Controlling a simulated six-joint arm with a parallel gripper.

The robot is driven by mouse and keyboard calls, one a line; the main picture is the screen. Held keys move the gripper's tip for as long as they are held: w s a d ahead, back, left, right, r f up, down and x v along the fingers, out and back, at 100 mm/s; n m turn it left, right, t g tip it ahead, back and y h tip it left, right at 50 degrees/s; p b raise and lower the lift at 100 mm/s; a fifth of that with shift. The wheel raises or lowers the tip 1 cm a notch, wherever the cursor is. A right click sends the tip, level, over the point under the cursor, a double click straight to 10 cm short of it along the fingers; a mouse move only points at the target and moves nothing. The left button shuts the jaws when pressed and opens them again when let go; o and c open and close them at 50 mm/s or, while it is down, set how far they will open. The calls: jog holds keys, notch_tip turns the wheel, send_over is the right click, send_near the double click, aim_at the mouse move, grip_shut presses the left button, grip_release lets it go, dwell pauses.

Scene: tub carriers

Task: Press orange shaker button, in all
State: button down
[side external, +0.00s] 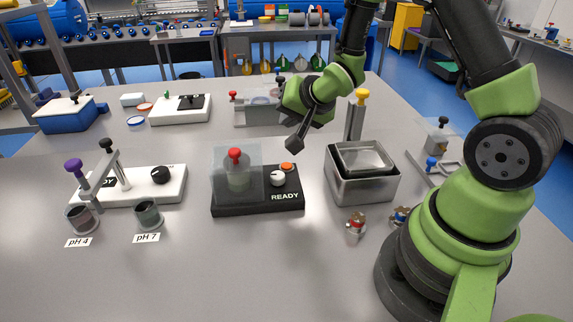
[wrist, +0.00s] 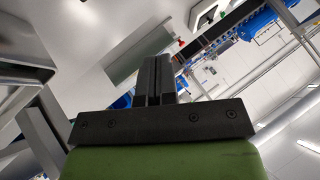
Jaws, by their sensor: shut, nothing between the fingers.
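The black shaker (side external: 250,206) marked READY stands on the table in the side external view. The orange button (side external: 287,166) is on its top right, just behind a white knob (side external: 278,178). A clear cover (side external: 222,172) with a red knob (side external: 235,154) stands on its left part. My gripper (side external: 293,145) is shut and empty, tilted, with its tip in the air a little above the orange button and apart from it in the picture. In the wrist view my closed fingers (wrist: 154,80) show, but I cannot make out the button there.
A metal tub (side external: 362,188) stands just right of the shaker, with a yellow-topped post (side external: 355,118) behind it. A white READY device (side external: 172,188) and two small cups, pH 4 (side external: 81,220) and pH 7 (side external: 148,215), are to the left.

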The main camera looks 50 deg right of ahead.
aim_at(289, 165)
jog(key=shift+f, duration=4.1)
jog(key=shift+f, duration=0.1)
jog(key=shift+f, duration=0.3)
jog(key=shift+f, duration=0.45)
jog(key=shift+r, duration=0.9)
jog(key=shift+r, duration=2.5)
